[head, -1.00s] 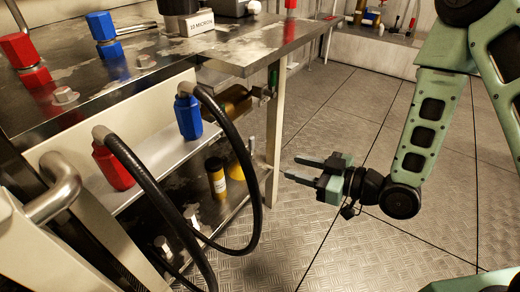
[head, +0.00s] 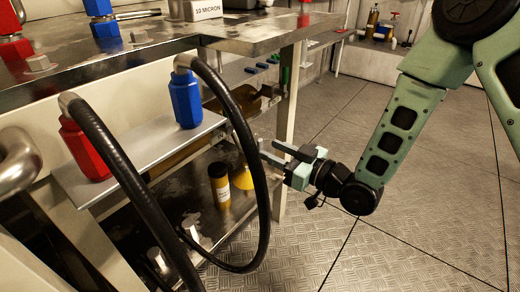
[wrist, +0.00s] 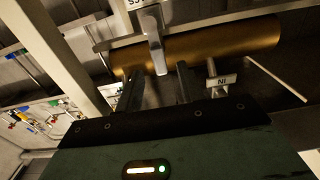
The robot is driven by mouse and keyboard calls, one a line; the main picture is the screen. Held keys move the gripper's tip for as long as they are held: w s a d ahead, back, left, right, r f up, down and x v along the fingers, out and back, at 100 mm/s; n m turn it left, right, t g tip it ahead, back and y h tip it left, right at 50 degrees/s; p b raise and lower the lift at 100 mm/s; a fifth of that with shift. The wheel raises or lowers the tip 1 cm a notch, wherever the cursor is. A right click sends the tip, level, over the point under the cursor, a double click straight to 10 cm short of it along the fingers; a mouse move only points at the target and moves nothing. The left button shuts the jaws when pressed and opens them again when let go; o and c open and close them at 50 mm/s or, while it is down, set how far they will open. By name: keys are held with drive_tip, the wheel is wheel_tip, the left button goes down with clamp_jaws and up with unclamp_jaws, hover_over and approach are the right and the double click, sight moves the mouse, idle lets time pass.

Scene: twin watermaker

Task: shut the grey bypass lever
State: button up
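A grey lever (wrist: 152,45) hangs down across a brass cylinder (wrist: 225,45) in the wrist view, below a partly cut-off label beginning with S. I cannot read enough to confirm it is the bypass lever. My gripper (wrist: 157,80) is open and empty, with its two fingers apart just below the lever and cylinder in the picture. In the head view my gripper (head: 268,150) is at the bench's right end, beside a leg and partly behind a black hose. The lever cannot be made out there.
Black hoses (head: 247,190) loop in front of the bench. A blue fitting (head: 186,100) and a red fitting (head: 84,150) stand on its shelf. A tag marked NI (wrist: 221,80) is right of the fingers. The floor at right is open.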

sight(262, 146)
drive_tip(key=b+x, duration=0.1)
drive_tip(key=x, duration=0.3)
drive_tip(key=shift+w+a, duration=0.3)
clamp_jaws()
